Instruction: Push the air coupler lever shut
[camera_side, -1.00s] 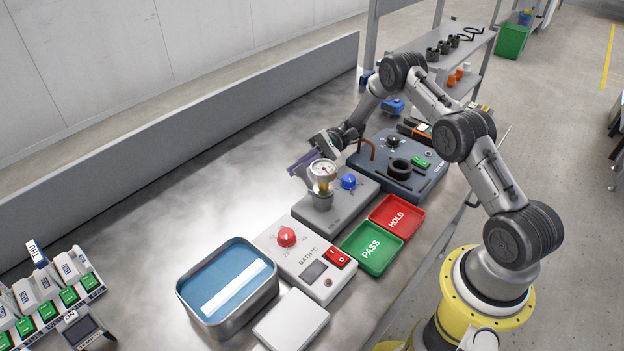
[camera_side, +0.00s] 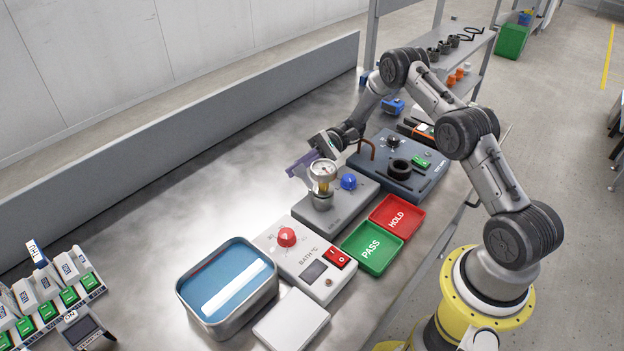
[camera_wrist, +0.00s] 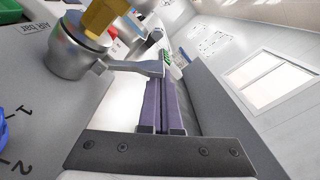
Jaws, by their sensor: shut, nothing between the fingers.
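The air coupler (camera_side: 322,202) is a silver cylinder on the grey gauge station, below a pressure gauge (camera_side: 323,169). In the wrist view the coupler body (camera_wrist: 75,55) is at the upper left. Its silver lever (camera_wrist: 130,67) sticks out to the right, with its end at my purple fingers. My gripper (camera_wrist: 160,75) is shut and empty, its fingers side by side. The fingers look against or very close to the lever end; I cannot tell whether they touch. In the side view my gripper (camera_side: 299,168) is behind and left of the gauge, which hides the lever.
A blue knob (camera_side: 348,182) is on the same station. A dark station (camera_side: 395,178) stands behind it, with a copper-coloured bent tube (camera_side: 366,146) near my wrist. A green PASS tray (camera_side: 371,250), a red HOLD tray (camera_side: 397,217) and a bath station are in front. The table left of the gripper is clear.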

